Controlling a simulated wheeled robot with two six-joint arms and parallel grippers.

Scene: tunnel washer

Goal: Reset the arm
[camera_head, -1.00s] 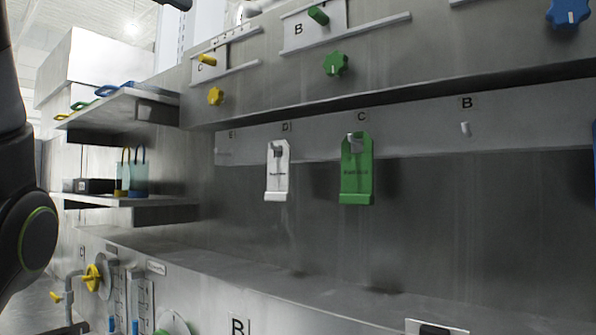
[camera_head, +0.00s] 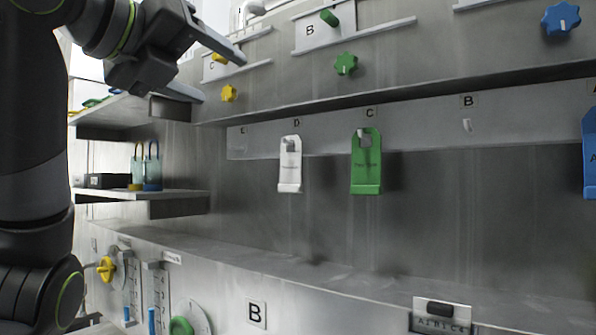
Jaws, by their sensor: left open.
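My left gripper (camera_head: 221,72) is in the upper left of the head view, at the end of my dark left arm. Its two grey fingers are apart and point to the right, with nothing seen between them. In the picture it lies over the panel's left end, close to the yellow knob (camera_head: 228,93) and the yellow handle of slider C (camera_head: 217,58). I cannot tell whether it touches the panel. My right gripper is not in view.
A white tag (camera_head: 290,170) and a green tag (camera_head: 366,165) hang under D and C. A blue tag (camera_head: 589,155) is at the right edge. Shelves (camera_head: 165,195) with padlocks stand at left. A ledge (camera_head: 300,270) runs below.

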